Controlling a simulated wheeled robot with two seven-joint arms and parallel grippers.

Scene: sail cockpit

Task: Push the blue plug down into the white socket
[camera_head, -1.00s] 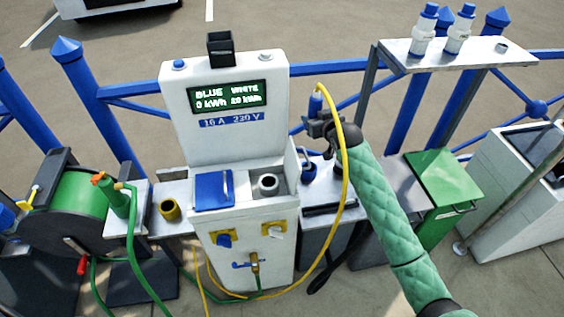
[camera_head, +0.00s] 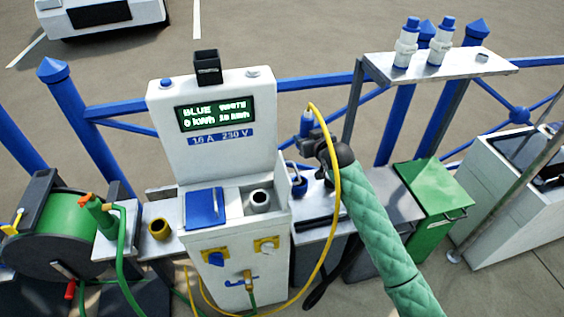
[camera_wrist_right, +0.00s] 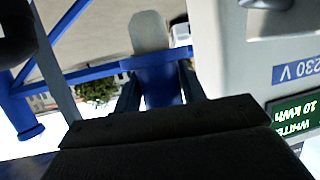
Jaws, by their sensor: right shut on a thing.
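The blue plug (camera_head: 306,124) has a yellow cable at its top. My right gripper (camera_head: 314,138) is shut on it and holds it in the air right of the pedestal's display panel. The right wrist view shows its blue body (camera_wrist_right: 160,82) between the fingers, with a pale grey end. The white socket (camera_head: 259,200) is a round, open, whitish ring with a dark hole on the pedestal's ledge. The plug is apart from it, above and to its right. My left gripper is not in view.
A blue lid (camera_head: 205,207) lies beside the white socket. The display panel (camera_head: 210,113) rises behind it. The yellow cable (camera_head: 335,215) loops down in front of my arm. A shelf (camera_head: 440,65) with white-and-blue bottles stands back right. A blue railing (camera_head: 320,80) runs behind.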

